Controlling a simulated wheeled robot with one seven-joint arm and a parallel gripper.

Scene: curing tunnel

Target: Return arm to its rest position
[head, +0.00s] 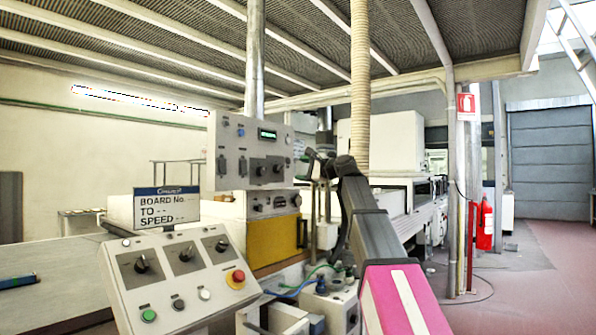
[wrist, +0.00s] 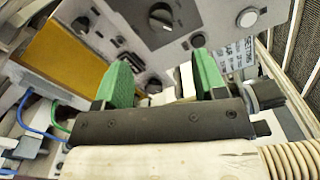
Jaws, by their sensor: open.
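My arm (head: 380,235) reaches up and away from the lower right in the head view. My gripper is near the grey control box (head: 232,165) with knobs and a small green display. In the wrist view, the two green fingers of my gripper (wrist: 163,80) stand apart with nothing held between them. Behind them is a grey panel with a dark knob (wrist: 160,17). I cannot tell whether the fingertips touch anything.
A sloped console (head: 175,280) with knobs and a red button stands front left, below a sign (head: 167,208). A yellow panel (head: 273,245) and a ribbed hose (head: 360,80) are close to my arm. Open floor (head: 540,270) lies right, past a fire extinguisher (head: 485,225).

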